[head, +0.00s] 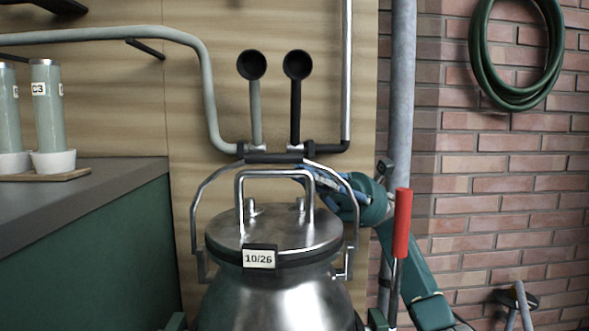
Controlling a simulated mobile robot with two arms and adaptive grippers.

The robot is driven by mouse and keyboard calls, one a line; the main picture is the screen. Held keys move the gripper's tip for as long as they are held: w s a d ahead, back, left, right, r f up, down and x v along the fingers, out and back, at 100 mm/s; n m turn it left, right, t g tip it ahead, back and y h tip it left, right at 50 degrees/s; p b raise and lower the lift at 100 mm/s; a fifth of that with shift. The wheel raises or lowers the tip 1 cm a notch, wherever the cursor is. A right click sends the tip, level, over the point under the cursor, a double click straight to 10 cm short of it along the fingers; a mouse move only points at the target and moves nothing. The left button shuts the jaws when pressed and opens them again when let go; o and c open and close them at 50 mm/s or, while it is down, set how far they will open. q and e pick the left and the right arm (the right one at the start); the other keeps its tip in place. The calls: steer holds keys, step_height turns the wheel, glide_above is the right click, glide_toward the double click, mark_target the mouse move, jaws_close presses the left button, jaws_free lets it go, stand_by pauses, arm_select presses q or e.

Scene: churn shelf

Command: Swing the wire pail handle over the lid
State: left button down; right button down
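A shiny metal pail (275,295) with a round lid (270,228) stands in the middle and bears a "10/26" label (259,258). A squared metal lid handle (272,174) rises from the lid. The wire pail handle (199,195) stands up in an arch, its black grip (274,158) above and apparently behind the lid handle. My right gripper (318,178) is at the right side of the arch, near the grip's right end. It is partly hidden by the lid handle and wire, so its fingers and any contact are unclear. My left gripper is out of view.
A red-handled lever (402,225) stands right of the pail, before my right arm. Two black-ended levers (274,66) and pipes (205,90) are behind. A grey counter (85,190) with bottles (46,110) is left. A green hose (515,60) hangs on the brick wall.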

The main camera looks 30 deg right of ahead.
steer(key=shift+v, duration=1.85)
